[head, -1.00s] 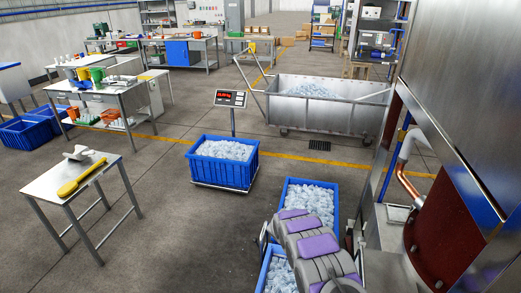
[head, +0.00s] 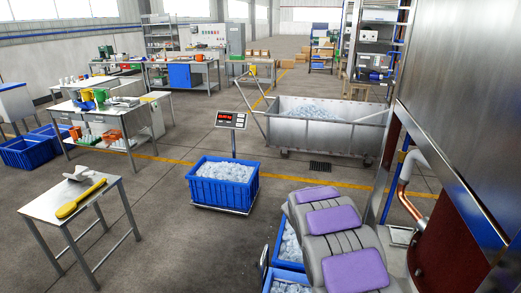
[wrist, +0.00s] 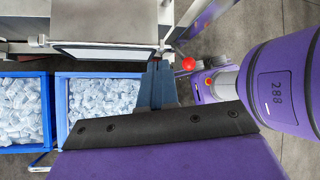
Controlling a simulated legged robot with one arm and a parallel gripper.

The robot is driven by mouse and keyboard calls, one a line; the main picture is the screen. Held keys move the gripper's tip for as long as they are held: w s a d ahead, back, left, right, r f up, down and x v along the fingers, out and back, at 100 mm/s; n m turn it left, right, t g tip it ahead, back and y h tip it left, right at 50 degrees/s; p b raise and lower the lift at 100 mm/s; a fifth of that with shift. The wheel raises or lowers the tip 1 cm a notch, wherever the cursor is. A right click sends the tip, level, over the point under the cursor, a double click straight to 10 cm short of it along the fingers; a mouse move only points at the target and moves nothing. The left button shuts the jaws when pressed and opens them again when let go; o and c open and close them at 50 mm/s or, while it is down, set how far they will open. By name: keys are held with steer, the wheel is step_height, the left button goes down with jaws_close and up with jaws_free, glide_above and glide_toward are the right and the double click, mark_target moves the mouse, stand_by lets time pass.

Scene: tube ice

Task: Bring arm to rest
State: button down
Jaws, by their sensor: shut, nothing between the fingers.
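My arm (head: 335,235), grey with purple pads, shows at the lower right of the head view, folded in close to my body. It stands in front of the blue ice crates there and hides parts of them. In the wrist view, the dark blue-grey fingers of my gripper (wrist: 158,86) are together and hold nothing. A purple panel of mine with a black edge fills the bottom of that view, and a purple arm link marked 288 is at the right. My gripper does not show clearly in the head view.
A crate on a scale (head: 223,185), a steel ice cart (head: 330,135) and a small table with a yellow tool (head: 75,203) stand farther off. Steel machinery (head: 460,100) rises close at right.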

steer(key=s+a+r+m+y, duration=0.2)
steer(key=s+r+m, duration=0.4)
steer(key=s+r, duration=0.3)
steer(key=s+a+r+m+y, duration=0.1)
steer(key=s+a+r+m, duration=0.1)
steer(key=s, duration=0.6)
steer(key=s+a+r+m+t+y, duration=0.1)
steer(key=s+a+r+m+y, duration=0.1)
steer(key=s+a+m, duration=0.3)
steer(key=s+a+r+m+t+y, duration=0.1)
steer(key=s+m, duration=0.4)
steer(key=s, duration=0.6)
step_height(320, 180, up, 2)
steer(key=a+y, duration=0.1)
steer(key=a, duration=0.1)
steer(key=shift+a, duration=0.35)
